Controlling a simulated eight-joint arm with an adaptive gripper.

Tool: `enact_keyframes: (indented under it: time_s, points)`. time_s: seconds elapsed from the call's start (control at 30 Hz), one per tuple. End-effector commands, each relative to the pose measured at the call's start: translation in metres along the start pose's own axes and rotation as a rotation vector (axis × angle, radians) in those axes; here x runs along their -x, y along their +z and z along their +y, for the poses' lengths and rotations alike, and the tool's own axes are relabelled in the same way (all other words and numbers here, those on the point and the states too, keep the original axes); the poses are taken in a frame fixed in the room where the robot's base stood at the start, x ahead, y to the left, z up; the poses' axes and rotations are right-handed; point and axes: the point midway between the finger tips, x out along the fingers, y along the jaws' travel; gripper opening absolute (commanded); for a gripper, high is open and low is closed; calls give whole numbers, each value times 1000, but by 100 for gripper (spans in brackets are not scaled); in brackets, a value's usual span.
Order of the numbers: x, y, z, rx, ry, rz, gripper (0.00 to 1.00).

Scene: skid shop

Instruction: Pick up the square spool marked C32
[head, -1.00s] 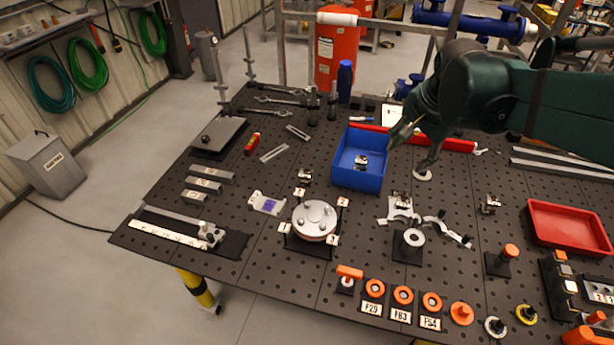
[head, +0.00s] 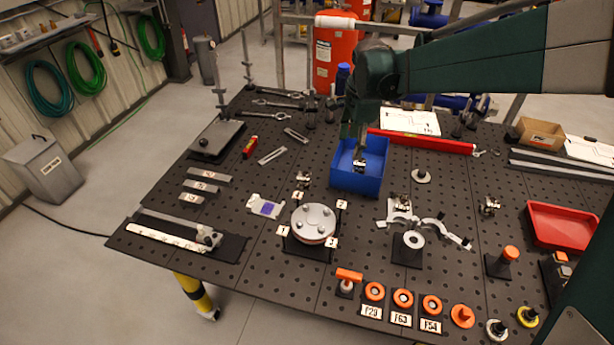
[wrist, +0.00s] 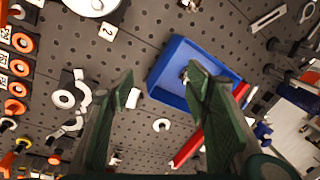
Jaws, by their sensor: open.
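Small metallic spool-like pieces show in the head view. One (head: 359,166) lies in the blue bin (head: 356,184), partly hidden by my gripper, and shows in the wrist view (wrist: 184,76) beside the right finger. Others stand on the table: one left of the bin (head: 304,179), one to its lower right (head: 401,203), and one farther right (head: 489,205). No C32 marking is readable on any of them. My gripper (wrist: 163,88) is open and empty. In the head view it points down over the bin (head: 357,150); its height above the piece is hard to tell.
The bin walls surround the piece below my gripper. A long red bar (head: 422,142) lies behind the bin. A round flanged fixture (head: 314,222) stands at front left, a black block with a ring (head: 410,244) at front right. A red tray (head: 566,225) is far right.

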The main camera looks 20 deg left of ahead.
Motion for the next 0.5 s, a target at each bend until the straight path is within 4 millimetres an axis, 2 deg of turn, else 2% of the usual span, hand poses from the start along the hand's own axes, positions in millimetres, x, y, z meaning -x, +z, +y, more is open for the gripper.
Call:
enact_keyframes:
  time_s: [0.1, 0.5]
  points:
    - [-20, 14, -18, -46, 19, -5, 48]
    - [-91, 63, -65, -214, 91, -8, 48]
